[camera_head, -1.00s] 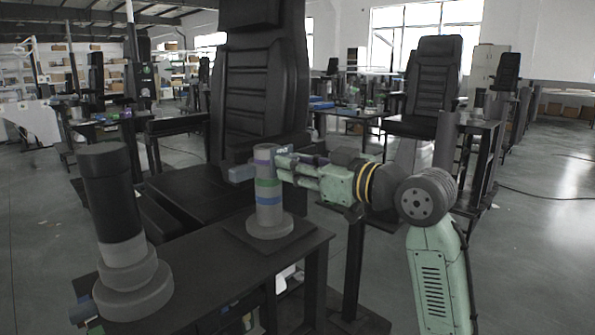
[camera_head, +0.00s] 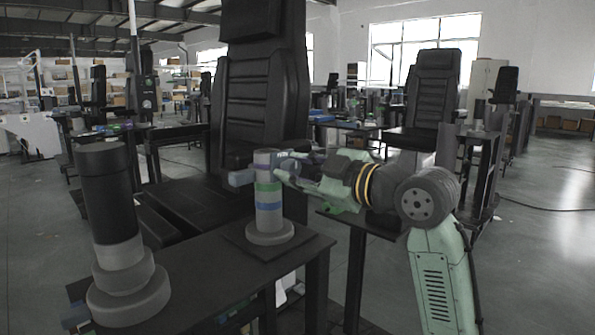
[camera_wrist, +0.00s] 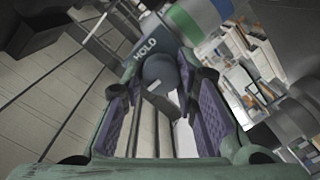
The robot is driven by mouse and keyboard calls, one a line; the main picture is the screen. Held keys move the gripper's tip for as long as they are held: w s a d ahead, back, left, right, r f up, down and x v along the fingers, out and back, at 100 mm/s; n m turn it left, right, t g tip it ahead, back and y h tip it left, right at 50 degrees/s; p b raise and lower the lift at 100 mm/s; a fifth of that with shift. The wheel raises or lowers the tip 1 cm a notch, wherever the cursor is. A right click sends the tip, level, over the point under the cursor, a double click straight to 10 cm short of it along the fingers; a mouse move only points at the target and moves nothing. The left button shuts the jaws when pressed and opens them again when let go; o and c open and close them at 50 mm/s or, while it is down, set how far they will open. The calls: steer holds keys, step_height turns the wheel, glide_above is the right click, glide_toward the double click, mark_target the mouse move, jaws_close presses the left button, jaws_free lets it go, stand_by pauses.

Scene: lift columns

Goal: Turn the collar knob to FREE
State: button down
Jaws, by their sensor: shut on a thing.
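The lift column (camera_head: 268,222) is a grey upright post with purple, green and blue bands, standing on a round foot on the dark table. In the wrist view its collar (camera_wrist: 128,60) carries the word HOLD beside the green and blue bands. A dark grey collar knob (camera_wrist: 158,72) sticks out of the collar between my purple-padded fingers. My gripper (camera_head: 279,168) reaches the column from the right and is shut on the knob; it also shows in the wrist view (camera_wrist: 165,84). A FREE mark is not visible. In the head view the fingers hide the knob.
A thicker black and grey column (camera_head: 113,220) stands at the near left of the table (camera_head: 215,275). A black seat (camera_head: 262,100) is close behind the lift column. A grey block (camera_head: 241,178) sticks out from the column's left side.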

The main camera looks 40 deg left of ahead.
stand_by(0.4)
steer(key=c, duration=1.2)
jaws_free()
steer(key=shift+c, duration=0.2)
steer(key=s+d, duration=0.1)
steer(key=d, duration=1.1)
steer(key=shift+r, duration=0.3)
